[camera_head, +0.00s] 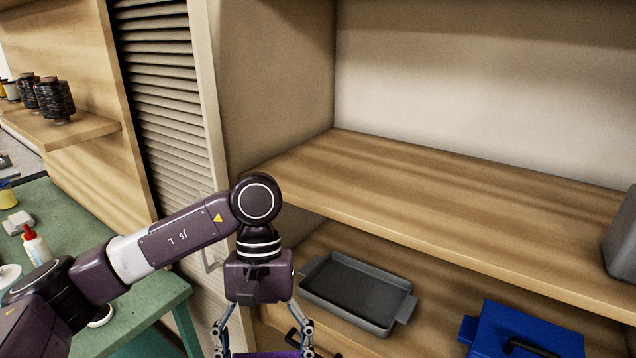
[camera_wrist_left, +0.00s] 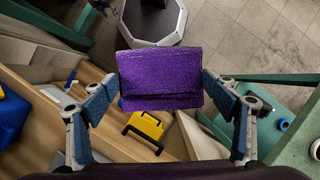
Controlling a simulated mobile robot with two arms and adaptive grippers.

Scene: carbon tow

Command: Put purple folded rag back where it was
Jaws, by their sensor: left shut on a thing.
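The purple folded rag (camera_wrist_left: 160,78) is held between the two blue finger pads of my left gripper (camera_wrist_left: 161,90) in the left wrist view. In the head view only a purple sliver of the rag (camera_head: 264,355) shows at the bottom edge, between the fingers of my left gripper (camera_head: 264,346). The gripper points down in front of the shelf unit. My right gripper is in neither view.
The upper wooden shelf (camera_head: 450,205) has a wide bare surface, with a grey container (camera_head: 621,240) at its right end. On the lower shelf are a grey tray (camera_head: 355,290) and a blue case (camera_head: 525,335). A yellow case (camera_wrist_left: 146,126) shows below the gripper. A green table (camera_head: 60,225) stands left.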

